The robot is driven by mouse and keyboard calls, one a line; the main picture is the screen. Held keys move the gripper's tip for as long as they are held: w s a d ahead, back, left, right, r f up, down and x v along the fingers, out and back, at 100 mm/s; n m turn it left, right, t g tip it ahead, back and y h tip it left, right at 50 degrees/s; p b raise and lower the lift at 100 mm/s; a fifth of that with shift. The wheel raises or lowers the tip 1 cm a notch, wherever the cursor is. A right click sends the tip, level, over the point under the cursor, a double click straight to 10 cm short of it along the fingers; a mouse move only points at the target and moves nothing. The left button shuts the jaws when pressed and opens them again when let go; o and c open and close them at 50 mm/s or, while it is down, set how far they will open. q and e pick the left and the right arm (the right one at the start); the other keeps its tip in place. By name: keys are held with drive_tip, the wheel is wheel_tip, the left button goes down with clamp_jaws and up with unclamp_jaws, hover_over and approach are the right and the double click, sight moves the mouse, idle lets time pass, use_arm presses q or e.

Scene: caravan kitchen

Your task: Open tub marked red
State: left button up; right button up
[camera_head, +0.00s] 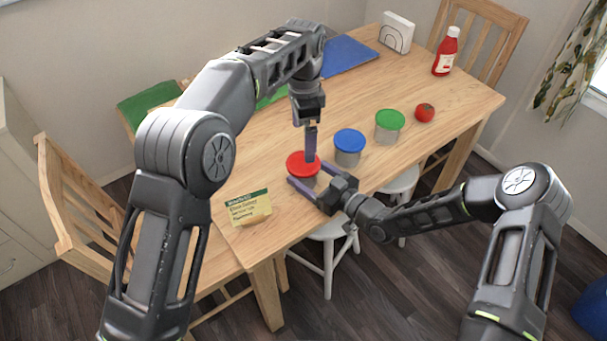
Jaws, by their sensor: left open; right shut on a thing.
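The tub with the red lid (302,164) stands upright on the wooden table, nearest me in a row of three tubs. My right gripper (303,185) comes in low from the right and is shut on the red tub's body. My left gripper (310,150) points down from above at the red lid, its fingers open. The fingers overlap the lid's right side in the picture, and I cannot tell whether they touch it. The lid appears seated on the tub. The tub's lower body is partly hidden by the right gripper.
A blue-lidded tub (349,142) and a green-lidded tub (389,121) stand to the right. Beyond them are a tomato (425,112) and a red bottle (446,52). A blue mat (342,54) and napkin holder (396,33) are at the back.

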clamp_jaws()
use_arm(q)
drive_tip(key=s+a+r+n+t+h, duration=0.2)
drive_tip(key=s+a+r+n+h, duration=0.1)
drive_tip(key=a+h, duration=0.1)
drive_tip(key=shift+a+r, duration=0.2)
drive_tip(key=shift+a, duration=0.4)
drive_tip(key=shift+f, duration=0.1)
idle(0.3)
